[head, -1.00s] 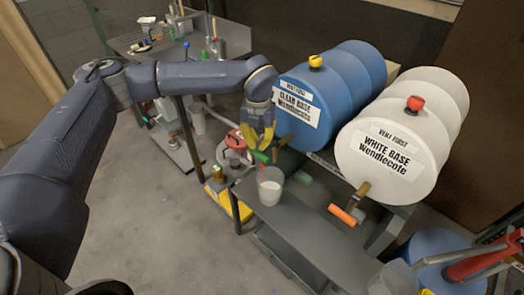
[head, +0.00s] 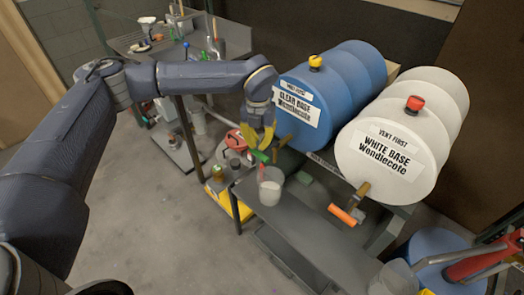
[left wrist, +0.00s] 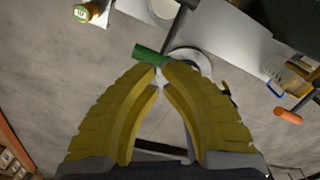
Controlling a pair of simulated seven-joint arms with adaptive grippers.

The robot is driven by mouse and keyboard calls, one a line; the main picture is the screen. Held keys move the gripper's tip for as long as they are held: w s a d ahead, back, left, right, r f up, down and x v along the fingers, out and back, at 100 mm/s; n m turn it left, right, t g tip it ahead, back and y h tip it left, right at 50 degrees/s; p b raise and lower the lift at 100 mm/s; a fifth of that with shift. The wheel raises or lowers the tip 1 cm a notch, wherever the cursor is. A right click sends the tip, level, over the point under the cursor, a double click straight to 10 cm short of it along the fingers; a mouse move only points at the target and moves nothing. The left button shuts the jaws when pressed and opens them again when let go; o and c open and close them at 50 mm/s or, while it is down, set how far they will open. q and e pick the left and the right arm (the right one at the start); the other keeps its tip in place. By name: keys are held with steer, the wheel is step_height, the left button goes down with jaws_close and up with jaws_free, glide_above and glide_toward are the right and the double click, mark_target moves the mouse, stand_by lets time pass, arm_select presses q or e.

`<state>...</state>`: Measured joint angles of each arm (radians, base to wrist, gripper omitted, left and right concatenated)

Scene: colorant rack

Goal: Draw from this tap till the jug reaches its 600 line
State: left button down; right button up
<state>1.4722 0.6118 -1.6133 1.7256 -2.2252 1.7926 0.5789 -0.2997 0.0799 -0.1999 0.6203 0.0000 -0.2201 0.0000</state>
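The blue drum (head: 310,100) is labelled CLEAR BASE and lies on its side on a rack. Its tap has a green handle (head: 260,156), also in the left wrist view (left wrist: 149,55). A clear jug (head: 270,187) with whitish contents stands below the tap on a grey shelf. Its 600 line is too small to read. My left gripper (head: 259,147) is at the green handle. In the left wrist view its yellow fingertips (left wrist: 160,67) nearly meet right at the handle, with nothing clearly between them. My right gripper is out of view.
The white drum (head: 395,150), labelled WHITE BASE, lies to the right; its tap has an orange handle (head: 343,215). A red-lidded can (head: 236,141) stands left of the gripper. Another clear vessel (head: 393,278) is at the bottom right. The shelf (head: 310,235) is clear in its middle.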

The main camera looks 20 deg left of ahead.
mark_target(259, 152)
arm_select(q)
steer(key=shift+f, duration=3.65)
stand_by(0.7)
stand_by(1.5)
steer(key=shift+r, duration=4.3)
